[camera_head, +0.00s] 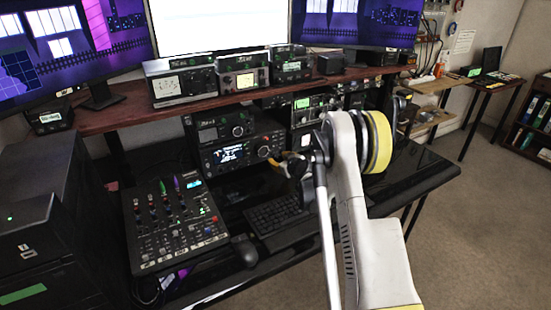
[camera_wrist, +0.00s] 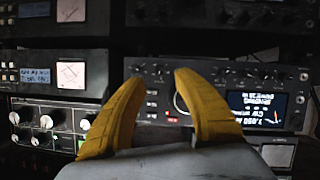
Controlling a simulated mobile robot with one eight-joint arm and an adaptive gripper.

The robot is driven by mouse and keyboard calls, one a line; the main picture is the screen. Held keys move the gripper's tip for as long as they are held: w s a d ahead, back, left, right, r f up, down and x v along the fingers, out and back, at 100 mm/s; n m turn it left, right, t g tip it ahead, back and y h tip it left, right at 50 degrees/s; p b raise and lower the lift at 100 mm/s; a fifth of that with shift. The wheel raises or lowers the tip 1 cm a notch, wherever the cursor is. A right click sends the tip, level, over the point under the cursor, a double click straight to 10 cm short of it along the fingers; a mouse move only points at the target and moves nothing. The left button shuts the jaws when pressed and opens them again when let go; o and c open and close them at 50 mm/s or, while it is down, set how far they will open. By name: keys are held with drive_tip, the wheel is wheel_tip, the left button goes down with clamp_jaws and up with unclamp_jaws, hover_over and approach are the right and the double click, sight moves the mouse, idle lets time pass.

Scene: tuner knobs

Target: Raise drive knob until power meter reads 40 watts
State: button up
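My gripper (camera_wrist: 159,78) is open, its two yellow fingers apart with nothing between them. In the head view my gripper (camera_head: 284,164) is in front of the desk radios. In the wrist view, a black radio (camera_wrist: 225,92) with a lit display (camera_wrist: 262,108) lies beyond the fingers, its lettering upside down. A round dial (camera_wrist: 180,102) on it is partly hidden by the right finger. Small knobs line its panel; I cannot tell which is the drive knob.
The radio with a blue-white display (camera_head: 228,153) sits on the desk beside a mixer (camera_head: 175,225). A keyboard (camera_head: 277,215) and mouse (camera_head: 244,250) lie in front. Meter boxes (camera_head: 180,82) stand on the shelf. The desk at right (camera_head: 415,170) is clear.

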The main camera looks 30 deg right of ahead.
drive_tip(key=shift+v, duration=1.35)
drive_tip(key=s+a+r+g+y, duration=0.2)
drive_tip(key=s+a+r+g, duration=0.1)
drive_tip(key=s+a+r, duration=1.25)
drive_tip(key=s+a+m+g, duration=0.1)
drive_tip(key=s+a, duration=0.3)
drive_tip(key=s, duration=1)
drive_tip(key=s+a+m+g+h, duration=0.1)
drive_tip(key=s+a, duration=0.4)
drive_tip(key=s, duration=0.8)
drive_tip(key=shift+s+g, duration=0.4)
drive_tip(key=shift+g, duration=0.4)
